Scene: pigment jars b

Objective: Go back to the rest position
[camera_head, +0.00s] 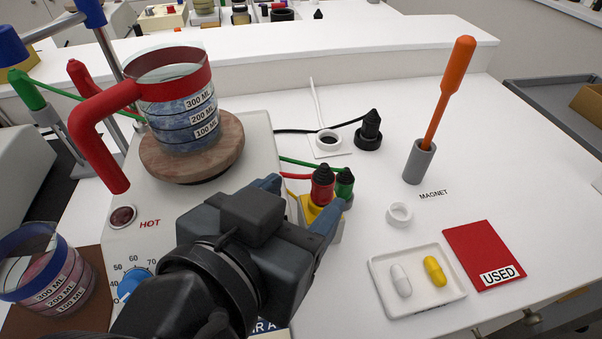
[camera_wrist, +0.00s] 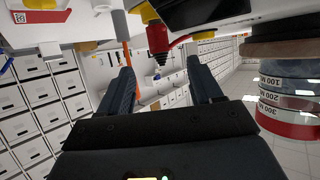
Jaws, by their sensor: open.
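My gripper (camera_head: 305,192) is in the lower middle of the head view, in front of the hot plate (camera_head: 257,140) and above the bench. Its jaws are apart, and nothing shows between them. In the wrist view my gripper (camera_wrist: 161,85) also shows two spread fingers with no object held. In the wrist view the red plug (camera_wrist: 157,40) appears past the fingertips. Whether the gripper touches any of these cannot be told.
A red-handled beaker (camera_head: 180,105) with blue contents sits on the hot plate's round top. A blue-rimmed beaker (camera_head: 45,275) stands lower left. An orange rod (camera_head: 448,95) stands in a grey holder (camera_head: 418,162). A white tray (camera_head: 440,303) holds two capsules beside a red mat (camera_head: 475,245).

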